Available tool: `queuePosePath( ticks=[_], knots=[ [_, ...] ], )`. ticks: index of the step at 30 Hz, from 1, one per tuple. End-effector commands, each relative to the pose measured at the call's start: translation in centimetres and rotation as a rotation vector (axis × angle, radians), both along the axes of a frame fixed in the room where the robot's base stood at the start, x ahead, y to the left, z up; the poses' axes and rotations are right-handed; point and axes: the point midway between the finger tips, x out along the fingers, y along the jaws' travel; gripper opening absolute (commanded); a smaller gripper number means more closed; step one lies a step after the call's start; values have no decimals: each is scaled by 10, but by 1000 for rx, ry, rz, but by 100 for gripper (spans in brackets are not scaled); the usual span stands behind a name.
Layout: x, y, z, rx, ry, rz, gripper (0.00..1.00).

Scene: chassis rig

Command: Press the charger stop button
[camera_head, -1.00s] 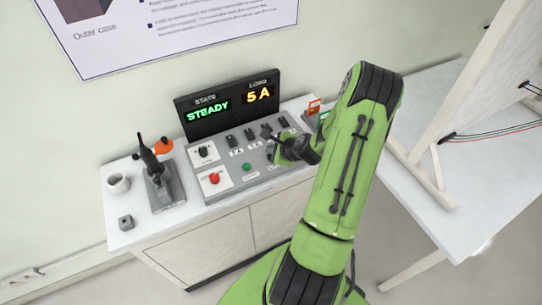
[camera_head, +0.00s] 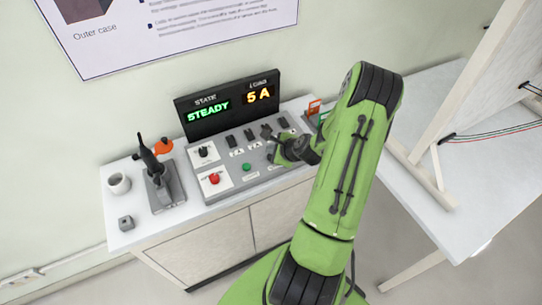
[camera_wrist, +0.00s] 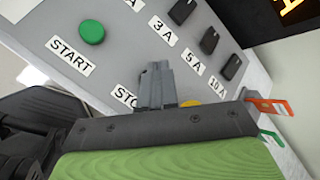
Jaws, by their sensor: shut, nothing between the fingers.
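The control panel (camera_head: 262,176) is a grey sloped console with switches and buttons. In the wrist view my gripper (camera_wrist: 157,68) is shut and empty, its fingertips over the panel just beside the partly covered STOP label (camera_wrist: 125,97). Whether the tips touch the panel cannot be told. The green button (camera_wrist: 92,32) with the START label (camera_wrist: 70,57) is to the left. In the head view my gripper (camera_head: 275,156) is at the panel's right front part.
The display (camera_head: 228,104) reads STEADY and 5 A. A red knob (camera_head: 214,178) sits on the panel's left. Black switches (camera_wrist: 182,11) marked 3 A, 5 A and 10 A are near. A yellow round part (camera_wrist: 190,103) and an orange tag (camera_wrist: 270,105) show beside my gripper.

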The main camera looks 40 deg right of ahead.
Motion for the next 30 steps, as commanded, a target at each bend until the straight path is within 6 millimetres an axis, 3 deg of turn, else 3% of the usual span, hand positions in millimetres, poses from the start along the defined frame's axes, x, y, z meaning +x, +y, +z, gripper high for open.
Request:
queuePosePath(
  ticks=[30],
  knots=[
    [0,0,-9,0,0,0,0]
  ],
)
